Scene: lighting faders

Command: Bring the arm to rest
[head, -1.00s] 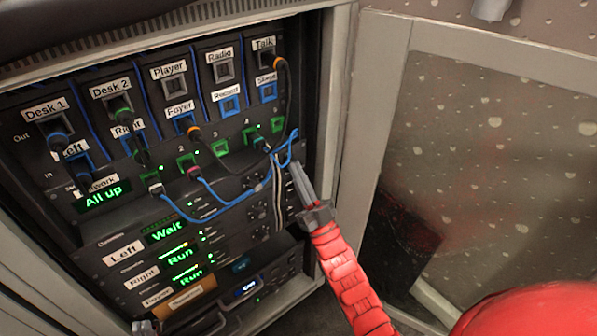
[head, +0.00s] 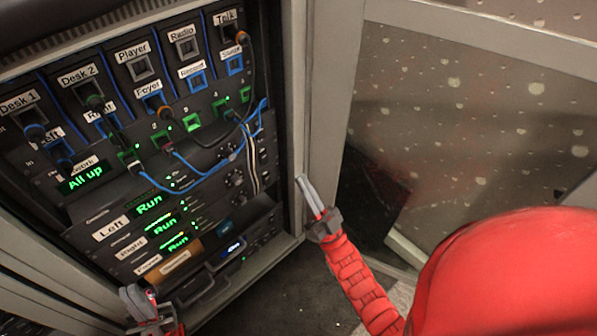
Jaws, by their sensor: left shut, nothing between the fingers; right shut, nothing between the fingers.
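My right gripper (head: 309,193) is shut and empty. Its red arm comes up from the bottom right, and its fingers point up in front of the rack's right frame post, apart from the cables. My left gripper (head: 131,293) shows low at the bottom left, shut and empty, below and in front of the rack's lower units. Most of the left arm is out of view. The equipment rack (head: 299,120) holds patch panels with plugged cables. The network display (head: 86,177) reads "All up". Three green displays below it, including the Left one (head: 149,205), read "Run".
Blue cables (head: 193,168) loop across the front of the rack, and a black cable (head: 251,75) hangs from the Talk socket. A drawer handle (head: 195,290) sticks out low on the rack. A speckled glass door (head: 460,120) stands at the right. Dark floor is free below.

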